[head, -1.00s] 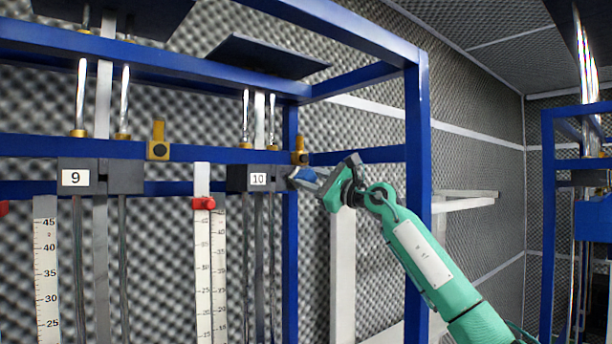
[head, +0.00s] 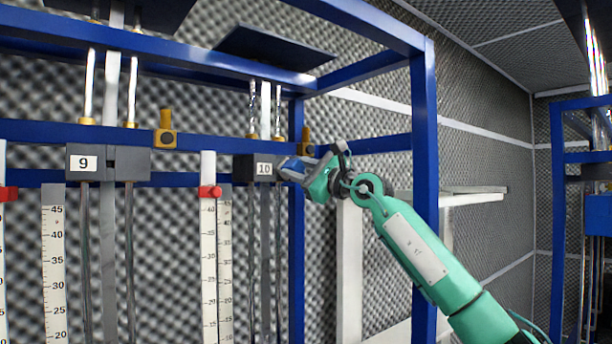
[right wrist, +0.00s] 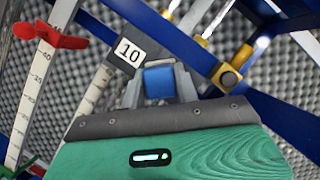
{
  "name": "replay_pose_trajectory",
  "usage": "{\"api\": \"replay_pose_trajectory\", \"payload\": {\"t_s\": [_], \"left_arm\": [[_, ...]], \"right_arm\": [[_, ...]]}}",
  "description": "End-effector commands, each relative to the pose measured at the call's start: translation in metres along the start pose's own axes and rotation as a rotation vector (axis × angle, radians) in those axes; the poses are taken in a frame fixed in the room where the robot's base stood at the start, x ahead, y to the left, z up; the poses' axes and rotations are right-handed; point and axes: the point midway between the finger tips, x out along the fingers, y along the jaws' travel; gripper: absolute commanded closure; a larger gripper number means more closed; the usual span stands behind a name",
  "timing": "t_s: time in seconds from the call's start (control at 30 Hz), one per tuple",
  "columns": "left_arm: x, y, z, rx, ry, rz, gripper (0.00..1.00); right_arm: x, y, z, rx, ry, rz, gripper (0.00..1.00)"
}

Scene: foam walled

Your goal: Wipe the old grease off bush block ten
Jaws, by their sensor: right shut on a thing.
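Bush block ten (head: 245,167) is a dark grey block with a white "10" label (head: 264,169), on the blue frame's lower rail at centre. Two metal rods and a flat grey strip pass through it. Its label also shows in the right wrist view (right wrist: 130,52). My right gripper (head: 290,166) is at the block's right end and covers part of it. It is shut on a blue cloth (right wrist: 159,83), which shows between its fingers in the right wrist view. I cannot tell whether the cloth touches the block. Grease cannot be made out. My left gripper is not in view.
Block nine (head: 122,163) is on the same rail to the left. Yellow clamps (head: 165,130) sit on the upper rail, one close above my right gripper. A ruler with a red pointer (head: 209,192) hangs left of block ten. A blue upright (head: 424,190) stands beside my right forearm.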

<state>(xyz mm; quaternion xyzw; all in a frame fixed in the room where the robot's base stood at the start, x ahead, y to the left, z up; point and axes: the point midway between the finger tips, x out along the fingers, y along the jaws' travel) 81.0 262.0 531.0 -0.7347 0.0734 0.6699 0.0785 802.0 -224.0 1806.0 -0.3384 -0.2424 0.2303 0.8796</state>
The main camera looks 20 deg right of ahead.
Motion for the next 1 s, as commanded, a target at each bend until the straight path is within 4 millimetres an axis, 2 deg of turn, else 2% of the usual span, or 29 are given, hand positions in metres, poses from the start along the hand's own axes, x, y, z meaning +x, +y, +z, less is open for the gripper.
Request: {"api": "replay_pose_trajectory", "payload": {"t_s": [0.43, 0.8, 1.0], "left_arm": [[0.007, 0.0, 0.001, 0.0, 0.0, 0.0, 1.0], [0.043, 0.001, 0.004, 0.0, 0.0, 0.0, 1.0], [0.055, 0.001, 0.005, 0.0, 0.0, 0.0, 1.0]], "right_arm": [[-0.002, 0.004, 0.003, -0.001, 0.0, 0.0, 0.88], [-0.036, 0.005, 0.015, -0.003, -0.001, -0.003, 0.88], [-0.052, 0.004, 0.022, -0.001, -0.001, -0.002, 0.88]]}}
